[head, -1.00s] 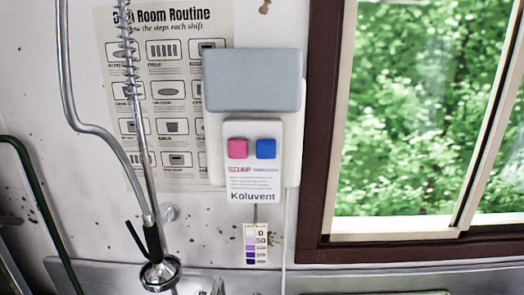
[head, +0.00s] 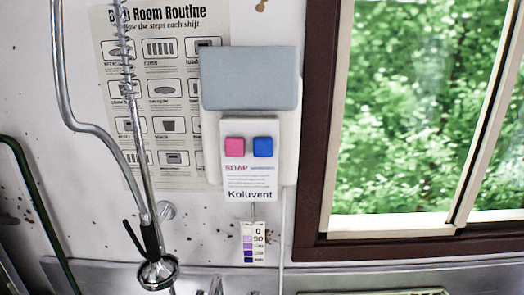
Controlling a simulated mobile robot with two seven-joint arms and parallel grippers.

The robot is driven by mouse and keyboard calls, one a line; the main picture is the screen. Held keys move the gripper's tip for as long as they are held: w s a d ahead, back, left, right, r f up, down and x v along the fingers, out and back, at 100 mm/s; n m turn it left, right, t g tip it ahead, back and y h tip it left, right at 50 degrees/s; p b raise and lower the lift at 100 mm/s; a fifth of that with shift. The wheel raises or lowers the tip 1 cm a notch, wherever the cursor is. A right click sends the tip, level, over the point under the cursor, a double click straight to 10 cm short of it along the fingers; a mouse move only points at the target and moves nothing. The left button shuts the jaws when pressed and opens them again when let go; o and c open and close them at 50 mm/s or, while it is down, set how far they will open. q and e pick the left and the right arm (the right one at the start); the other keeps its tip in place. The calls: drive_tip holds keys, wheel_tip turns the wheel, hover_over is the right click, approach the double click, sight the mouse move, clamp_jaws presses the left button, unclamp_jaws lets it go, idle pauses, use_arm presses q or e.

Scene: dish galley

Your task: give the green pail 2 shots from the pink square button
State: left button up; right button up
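The pink square button (head: 235,147) sits on the left of the white soap dispenser (head: 291,150) on the wall. A blue square button (head: 263,147) is right beside it. A label below the buttons reads "SOAP" and "Koluvent" (head: 250,194). The dispenser has a grey upper cover (head: 250,79). The green pail is not recognisable in the head view. Neither of my grippers is in view.
A spring-hose sprayer (head: 158,270) hangs at the left in front of a routine poster (head: 165,150). A colour strip (head: 254,243) hangs below the dispenser. A brown-framed window (head: 312,150) is at the right. A steel ledge (head: 400,275) runs along the bottom.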

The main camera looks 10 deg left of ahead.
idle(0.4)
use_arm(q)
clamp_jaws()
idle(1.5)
